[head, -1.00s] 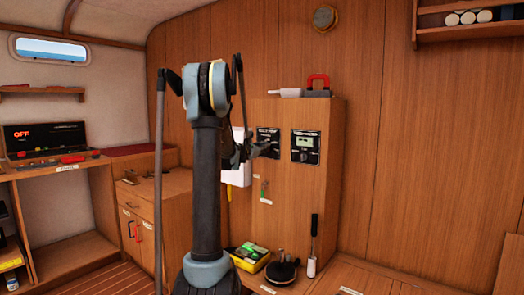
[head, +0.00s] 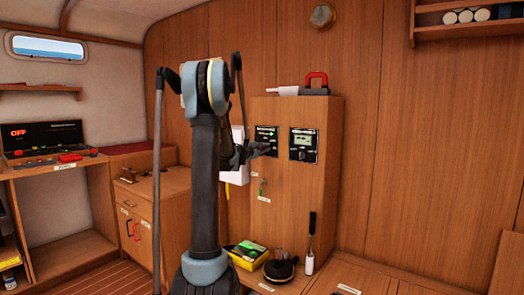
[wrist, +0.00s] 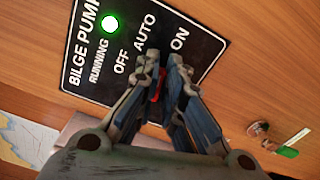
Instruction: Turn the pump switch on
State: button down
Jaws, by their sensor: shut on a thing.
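The black bilge pump panel (wrist: 92,85) fills the upper left of the wrist view, tilted, with the labels OFF, AUTO and ON. Its round RUNNING light (wrist: 110,25) glows green. My gripper (wrist: 162,68) is at the panel, its fingers closed around the pump switch, which is mostly hidden. A small red part of the switch (wrist: 157,88) shows between the fingers. I cannot tell which label the switch points to. In the head view my gripper (head: 258,150) is at the panel (head: 267,133) on the wooden cabinet front.
A second panel with a small display (head: 304,145) is just right of the pump panel. A key with a green tag (wrist: 286,151) is on the cabinet below. A yellow-green box (head: 247,257) and a black round item (head: 280,270) lie on the counter underneath.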

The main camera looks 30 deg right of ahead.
jog(key=shift+s+f+m, duration=0.1)
jog(key=shift+f+m, duration=0.2)
jog(key=shift+m, duration=1.2)
jog(key=c, duration=1.7)
grip_release()
jog(key=shift+a, duration=0.1)
jog(key=v, duration=1.1)
jog(key=shift+s+a+f, duration=0.1)
jog(key=shift+a, duration=0.3)
